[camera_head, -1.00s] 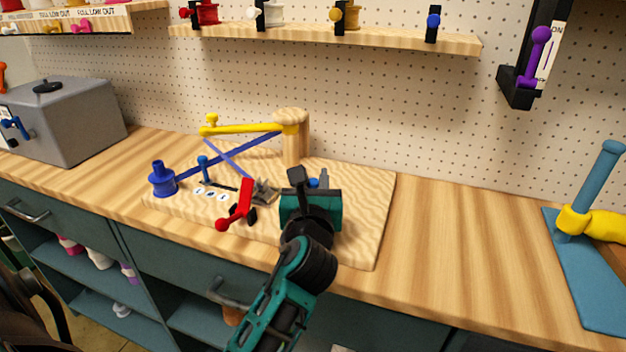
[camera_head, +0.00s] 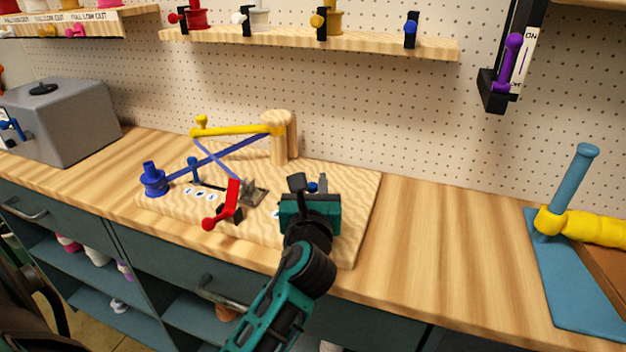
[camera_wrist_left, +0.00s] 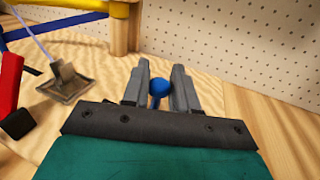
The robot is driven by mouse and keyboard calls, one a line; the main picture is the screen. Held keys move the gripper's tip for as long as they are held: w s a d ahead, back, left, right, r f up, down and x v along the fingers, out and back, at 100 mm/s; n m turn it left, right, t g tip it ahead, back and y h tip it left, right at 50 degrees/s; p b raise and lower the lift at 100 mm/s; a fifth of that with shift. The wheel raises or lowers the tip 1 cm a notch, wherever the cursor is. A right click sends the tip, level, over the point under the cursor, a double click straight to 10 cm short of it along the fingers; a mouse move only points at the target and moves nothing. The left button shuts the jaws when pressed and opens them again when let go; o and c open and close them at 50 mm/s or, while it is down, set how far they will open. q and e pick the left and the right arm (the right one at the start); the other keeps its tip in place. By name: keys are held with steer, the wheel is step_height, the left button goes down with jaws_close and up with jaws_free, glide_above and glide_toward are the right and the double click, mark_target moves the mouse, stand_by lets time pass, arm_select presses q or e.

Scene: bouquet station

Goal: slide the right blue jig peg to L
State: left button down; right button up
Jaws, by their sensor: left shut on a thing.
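The right blue jig peg (camera_head: 313,187) stands on the wooden jig board (camera_head: 345,215), mostly hidden by my left gripper (camera_head: 307,186) in the head view. In the left wrist view its round blue head (camera_wrist_left: 159,88) sits between the two grey fingers of the left gripper (camera_wrist_left: 159,92), which is shut on it. A small label (camera_head: 276,213) shows just left of the gripper; its letter is too small to read. The slot under the right peg is hidden. The left blue peg (camera_head: 193,165) stands upright beside several small labels. My right gripper is not in view.
A red lever (camera_head: 228,206) and a grey metal clamp plate (camera_head: 253,194) lie left of the gripper. A yellow arm (camera_head: 236,130) on a wooden post (camera_head: 281,140) and blue bars stand behind.

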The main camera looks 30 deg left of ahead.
arm_select(q)
steer(key=shift+d, duration=0.25)
steer(key=c, duration=1)
jaws_free()
steer(key=shift+w+d, duration=0.1)
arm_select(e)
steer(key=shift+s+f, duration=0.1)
